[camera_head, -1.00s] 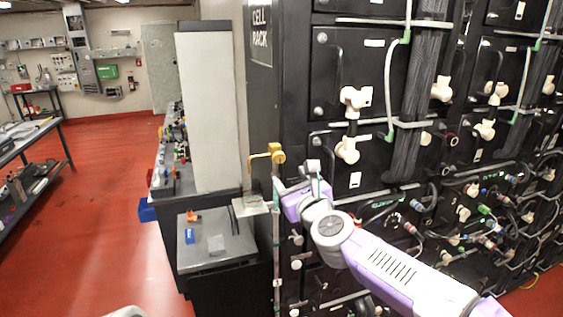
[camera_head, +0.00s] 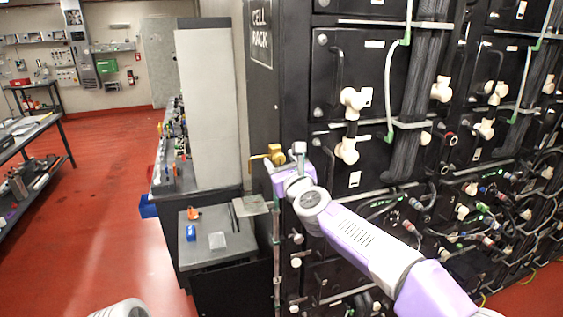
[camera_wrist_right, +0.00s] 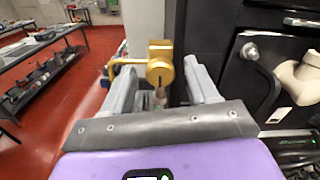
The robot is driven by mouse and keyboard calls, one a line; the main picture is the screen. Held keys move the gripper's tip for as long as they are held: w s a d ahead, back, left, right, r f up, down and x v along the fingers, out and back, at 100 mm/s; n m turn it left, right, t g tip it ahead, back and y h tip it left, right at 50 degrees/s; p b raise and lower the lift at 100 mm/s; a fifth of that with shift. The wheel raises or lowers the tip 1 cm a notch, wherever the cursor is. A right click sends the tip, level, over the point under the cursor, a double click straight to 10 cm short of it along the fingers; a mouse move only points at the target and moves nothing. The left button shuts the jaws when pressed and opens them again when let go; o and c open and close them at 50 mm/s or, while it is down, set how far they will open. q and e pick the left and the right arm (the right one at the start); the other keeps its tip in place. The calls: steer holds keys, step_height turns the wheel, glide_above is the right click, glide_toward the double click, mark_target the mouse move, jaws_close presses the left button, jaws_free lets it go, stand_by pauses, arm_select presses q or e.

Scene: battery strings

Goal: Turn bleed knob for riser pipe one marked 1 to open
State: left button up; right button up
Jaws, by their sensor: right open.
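A yellow-brass knob with a lever-like arm (camera_head: 276,152) sticks out at the left front corner of the black cell rack. No number on it can be read. My right gripper (camera_head: 283,168) is right beside and just below it in the head view. In the right wrist view the knob (camera_wrist_right: 160,66) shows between the two open grey fingers, its arm reaching left past the left finger. My left gripper is not in view.
The black cell rack (camera_head: 320,130) with white pipe elbows, hoses and cables fills the right. A grey bench (camera_head: 215,245) with small parts and a tall pale panel (camera_head: 208,110) stand left of the knob.

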steer(key=c, duration=1)
steer(key=shift+c, duration=0.2)
